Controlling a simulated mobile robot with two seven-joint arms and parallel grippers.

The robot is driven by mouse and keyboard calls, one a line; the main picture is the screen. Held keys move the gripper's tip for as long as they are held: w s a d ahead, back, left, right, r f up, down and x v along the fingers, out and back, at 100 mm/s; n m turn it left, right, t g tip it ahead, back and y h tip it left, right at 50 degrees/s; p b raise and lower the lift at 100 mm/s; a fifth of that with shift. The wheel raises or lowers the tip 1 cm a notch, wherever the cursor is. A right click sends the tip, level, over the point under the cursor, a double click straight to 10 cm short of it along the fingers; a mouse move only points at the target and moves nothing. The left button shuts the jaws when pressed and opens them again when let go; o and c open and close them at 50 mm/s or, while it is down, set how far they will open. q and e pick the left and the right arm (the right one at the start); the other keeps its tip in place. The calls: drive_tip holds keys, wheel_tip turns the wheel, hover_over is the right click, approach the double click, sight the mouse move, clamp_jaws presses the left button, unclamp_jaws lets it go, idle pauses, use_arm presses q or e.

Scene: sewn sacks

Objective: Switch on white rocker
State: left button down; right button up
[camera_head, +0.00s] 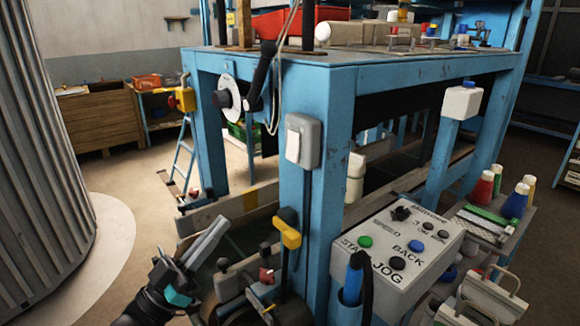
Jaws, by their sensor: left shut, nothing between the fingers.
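The white rocker (294,143) sits in a grey switch box (313,143) on the front face of the blue machine's near post. I cannot tell from its tilt whether it is on or off. My left gripper (215,231) comes in at the lower left, its fingers together and pointing up and to the right. It is empty, below and to the left of the rocker, and apart from it. My right gripper is not in the picture.
A yellow-handled lever (287,233) stands on the post below the switch box. A control panel (398,245) with several buttons is to the right. A black lever (262,75) and hanging cord are up left of the rocker. Open floor (130,190) lies at left.

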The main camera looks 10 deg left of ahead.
sight(291, 151)
use_arm(q)
drive_tip(key=r+h, duration=0.1)
drive_tip(key=r+m, duration=0.1)
drive_tip(key=s+d+r+g+h, duration=0.1)
drive_tip(key=shift+d+r+m+h, duration=0.1)
drive_tip(key=shift+r+m+h, duration=0.05)
drive_tip(key=shift+m+h, duration=0.15)
drive_tip(key=shift+w, duration=0.1)
drive_tip(key=x, duration=0.4)
drive_tip(key=f+p+x, duration=0.1)
drive_tip(key=x, duration=0.3)
drive_tip(key=w+x, duration=0.1)
drive_tip(key=x, duration=0.3)
drive_tip(key=shift+d+f+p, duration=0.3)
drive_tip(key=shift+p, duration=0.05)
drive_tip(key=shift+w+d+f, duration=0.15)
drive_tip(key=shift+w+d, duration=0.25)
drive_tip(key=shift+w, duration=0.05)
